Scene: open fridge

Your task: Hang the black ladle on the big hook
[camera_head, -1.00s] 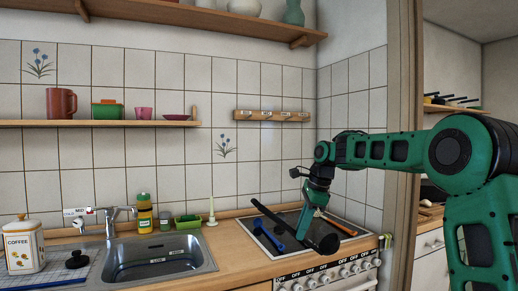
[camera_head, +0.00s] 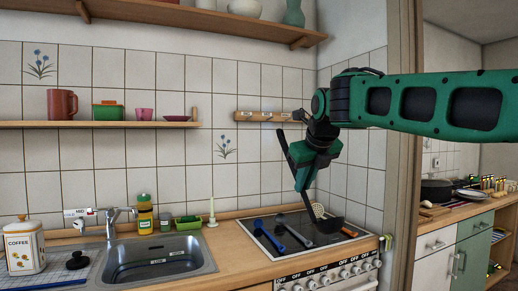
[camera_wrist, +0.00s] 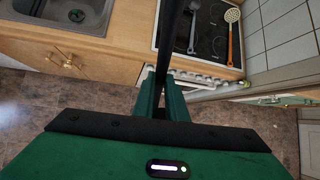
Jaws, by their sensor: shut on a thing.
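My gripper (camera_head: 303,182) is shut on the black ladle (camera_head: 287,152) above the hob. The ladle's handle points up and slightly left, and its bowl end hangs low on the right. In the wrist view, the ladle's dark shaft (camera_wrist: 173,40) runs up from between the fingers (camera_wrist: 165,95). The wooden hook rail (camera_head: 258,116) is on the tiled wall behind, above the ladle's top end. My wrist stands in front of its right part. The hooks are small in view, and I cannot tell which is the big one.
The hob (camera_head: 265,243) holds a blue-handled utensil (camera_head: 269,234), another utensil (camera_head: 297,236) and a skimmer with an orange handle (camera_wrist: 231,42). The sink (camera_head: 160,257) is to the left. A shelf with cups (camera_head: 100,124) is left of the rail. A wooden post (camera_head: 403,180) stands right.

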